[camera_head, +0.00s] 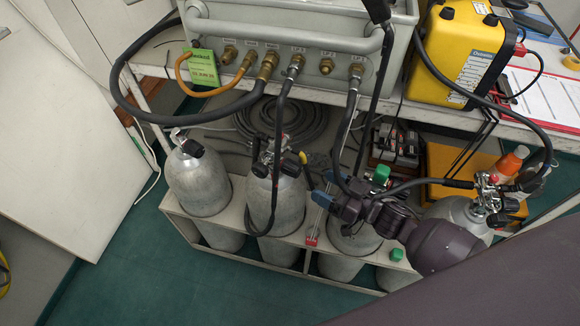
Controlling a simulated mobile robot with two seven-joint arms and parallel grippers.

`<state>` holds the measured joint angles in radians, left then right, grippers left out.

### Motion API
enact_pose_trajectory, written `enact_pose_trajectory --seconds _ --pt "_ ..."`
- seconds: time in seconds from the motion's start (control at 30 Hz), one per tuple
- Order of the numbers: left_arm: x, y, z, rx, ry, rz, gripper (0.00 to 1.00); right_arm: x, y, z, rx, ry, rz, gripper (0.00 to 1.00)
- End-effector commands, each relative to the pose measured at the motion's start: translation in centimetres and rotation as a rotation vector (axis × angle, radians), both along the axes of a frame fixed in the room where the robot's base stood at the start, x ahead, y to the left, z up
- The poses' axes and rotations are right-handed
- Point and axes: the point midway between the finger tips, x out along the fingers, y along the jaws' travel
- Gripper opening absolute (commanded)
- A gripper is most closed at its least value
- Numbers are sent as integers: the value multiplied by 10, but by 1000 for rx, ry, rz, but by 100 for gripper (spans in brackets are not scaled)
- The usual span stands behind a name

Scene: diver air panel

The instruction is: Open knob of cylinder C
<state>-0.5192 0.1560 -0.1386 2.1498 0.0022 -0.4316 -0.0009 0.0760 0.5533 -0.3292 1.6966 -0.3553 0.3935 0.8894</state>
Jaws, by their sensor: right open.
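Several grey cylinders stand in a white rack (290,256), and I can read no letters on them. The far left cylinder (198,183) has a black knob (193,148). The second cylinder (275,205) has a valve with black knobs (290,168) and a hose. The third cylinder (354,240) is partly behind my right arm, and its valve and knob are hidden. The far right cylinder (459,212) carries a valve with a black knob (498,220). My right gripper (326,189) is open over the third cylinder, pointing left; contact cannot be told. My left gripper is out of view.
A grey panel box (300,30) with brass fittings and hoses stands on the white shelf behind. A yellow case (463,50) is at its right. Black hoses hang close around my right gripper. Green floor (150,270) is free at front left.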

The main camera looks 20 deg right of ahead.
Motion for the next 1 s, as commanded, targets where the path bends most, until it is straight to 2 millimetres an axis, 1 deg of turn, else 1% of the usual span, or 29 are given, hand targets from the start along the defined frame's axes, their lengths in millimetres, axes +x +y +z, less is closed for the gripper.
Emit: enact_pose_trajectory --seconds 0.03,0.3,0.5,0.7,0.97,1.0 --pt "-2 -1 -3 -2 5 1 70 7 6 -1 2 -1 1 69" --pt "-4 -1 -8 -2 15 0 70 43 34 -2 0 0 0 69" --pt "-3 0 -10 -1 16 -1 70 63 49 -2 -1 1 -1 69" --pt "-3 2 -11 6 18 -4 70 71 55 -1 -1 1 -2 69" --pt "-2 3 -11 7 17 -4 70 72 56 0 -1 1 -2 69" --pt "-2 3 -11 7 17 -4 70 72 56 0 -1 1 -2 66"
